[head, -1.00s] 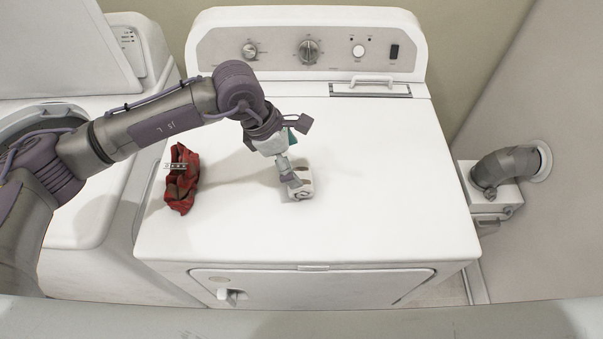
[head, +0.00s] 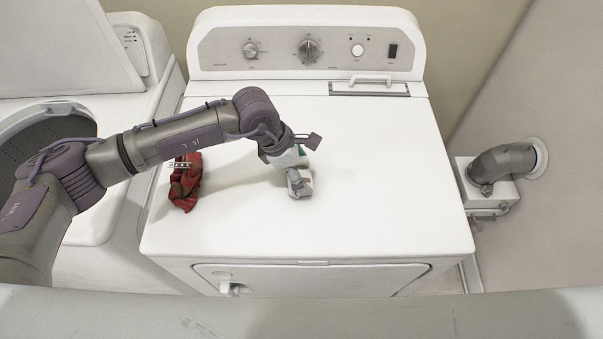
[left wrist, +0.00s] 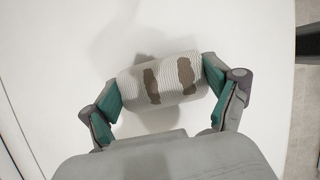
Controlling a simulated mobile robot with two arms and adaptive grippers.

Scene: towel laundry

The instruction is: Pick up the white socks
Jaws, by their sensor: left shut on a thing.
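The white socks (left wrist: 162,80) are a rolled, ribbed bundle with brown patches, seen large in the left wrist view. In the head view the white socks (head: 306,178) are partly hidden behind my left gripper (head: 298,187). My left gripper (left wrist: 161,88) is shut on the socks, with one green-padded finger against each end of the roll. The socks are at or just above the top of the white dryer (head: 350,225); I cannot tell whether they touch it. My right gripper is not in view.
A red cloth item (head: 186,183) lies on the dryer top to the left, below my left arm. An open white washer (head: 105,205) stands at the left. A vent pipe (head: 502,163) sticks out from the wall at right. The dryer's right half is clear.

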